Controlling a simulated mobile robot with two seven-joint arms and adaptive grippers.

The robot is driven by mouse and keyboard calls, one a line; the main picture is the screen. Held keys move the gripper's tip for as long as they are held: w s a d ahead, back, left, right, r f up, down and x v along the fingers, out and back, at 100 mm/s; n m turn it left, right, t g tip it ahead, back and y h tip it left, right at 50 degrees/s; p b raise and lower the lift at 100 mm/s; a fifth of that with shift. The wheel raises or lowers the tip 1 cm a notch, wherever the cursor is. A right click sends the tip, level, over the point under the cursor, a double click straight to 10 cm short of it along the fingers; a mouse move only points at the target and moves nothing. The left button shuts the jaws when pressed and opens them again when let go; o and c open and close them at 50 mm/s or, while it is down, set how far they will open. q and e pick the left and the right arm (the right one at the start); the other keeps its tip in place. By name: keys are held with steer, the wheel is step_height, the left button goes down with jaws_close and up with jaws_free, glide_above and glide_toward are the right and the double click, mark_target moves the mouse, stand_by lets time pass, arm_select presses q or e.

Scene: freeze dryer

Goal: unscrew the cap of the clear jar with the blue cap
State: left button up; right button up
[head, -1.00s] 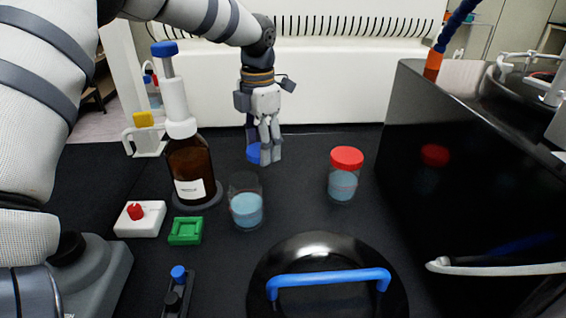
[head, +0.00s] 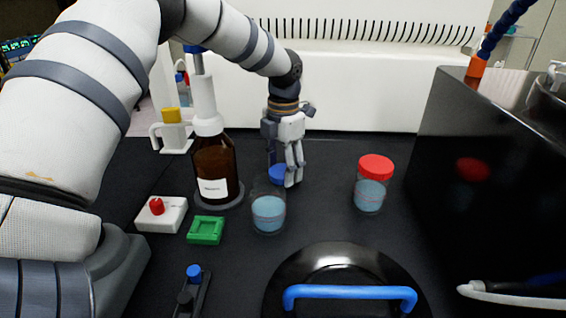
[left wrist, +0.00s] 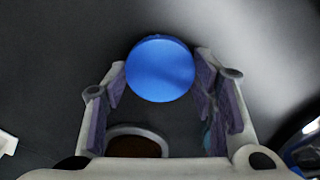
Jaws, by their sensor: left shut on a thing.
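The clear jar (head: 268,213) with light blue contents stands upright on the black bench, its top uncovered. The blue cap (head: 280,173) is apart from it, just behind its rim in the head view. My left gripper (head: 290,178) points down and is shut on the blue cap. In the left wrist view the round blue cap (left wrist: 160,68) sits between the fingertips of my left gripper (left wrist: 159,78). I cannot tell whether the cap touches the bench; the jar partly hides it. My right gripper is not in view.
An amber bottle (head: 213,165) stands left of the jar. A red-capped jar (head: 370,190) stands to the right. A green square tray (head: 206,230), a white block with a red knob (head: 162,215) and a black round lid with a blue handle (head: 350,294) are nearer. A black box stands right.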

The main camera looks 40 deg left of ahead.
arm_select(q)
steer(key=shift+f, duration=0.3)
stand_by(0.4)
steer(key=o, duration=1.9)
steer(key=shift+o, duration=0.2)
steer(key=shift+r+p, duration=0.8)
steer(key=shift+r, duration=2.75)
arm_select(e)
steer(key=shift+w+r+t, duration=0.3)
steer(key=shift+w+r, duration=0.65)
